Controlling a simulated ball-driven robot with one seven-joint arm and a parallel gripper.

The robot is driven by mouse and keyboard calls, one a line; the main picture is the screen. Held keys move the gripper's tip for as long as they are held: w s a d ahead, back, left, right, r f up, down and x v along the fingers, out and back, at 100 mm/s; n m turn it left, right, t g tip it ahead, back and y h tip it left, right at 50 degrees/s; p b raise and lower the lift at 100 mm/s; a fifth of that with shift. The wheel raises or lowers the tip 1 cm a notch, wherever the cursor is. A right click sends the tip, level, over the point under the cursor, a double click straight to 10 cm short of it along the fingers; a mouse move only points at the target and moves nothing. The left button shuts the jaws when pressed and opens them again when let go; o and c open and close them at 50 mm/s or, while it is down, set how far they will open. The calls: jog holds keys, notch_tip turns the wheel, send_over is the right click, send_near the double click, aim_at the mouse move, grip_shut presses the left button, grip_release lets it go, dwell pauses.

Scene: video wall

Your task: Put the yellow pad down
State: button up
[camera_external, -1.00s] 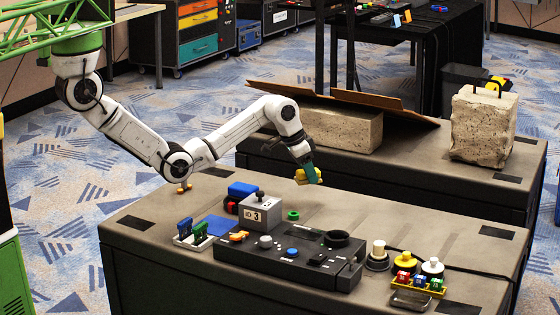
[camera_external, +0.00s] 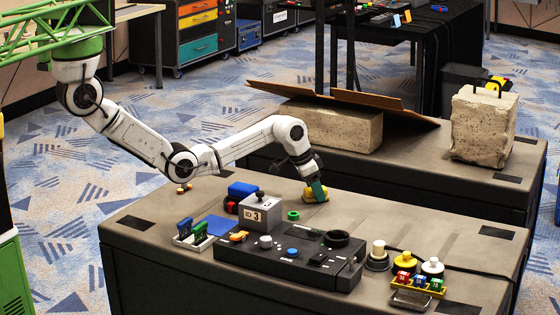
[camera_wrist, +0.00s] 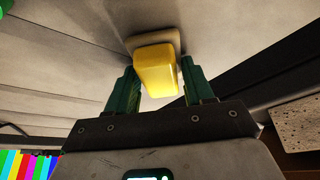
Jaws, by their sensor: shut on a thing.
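The yellow pad (camera_external: 312,194) is between my gripper's green fingers, low at the far edge area of the front table (camera_external: 385,210). It looks to be at or just above the tabletop; whether it touches cannot be told for sure. My gripper (camera_external: 318,189) is shut on it and points down. In the wrist view the pad (camera_wrist: 157,72) shows as a bright yellow block between the two green fingers (camera_wrist: 160,82), with a tan part behind it against the grey surface. Part of the pad is hidden by a finger in the external view.
A grey box marked 3 (camera_external: 259,212), a green ring (camera_external: 293,215) and a black control panel (camera_external: 290,255) stand nearer the camera. Yellow and white knobs (camera_external: 403,257) are at right. The tabletop right of the pad is clear. A stone block (camera_external: 332,127) is on the table behind.

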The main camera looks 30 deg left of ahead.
jog(key=o, duration=1)
jog(key=shift+f, duration=0.1)
jog(key=shift+o, duration=0.2)
jog(key=p+v, duration=0.2)
jog(key=v, duration=1)
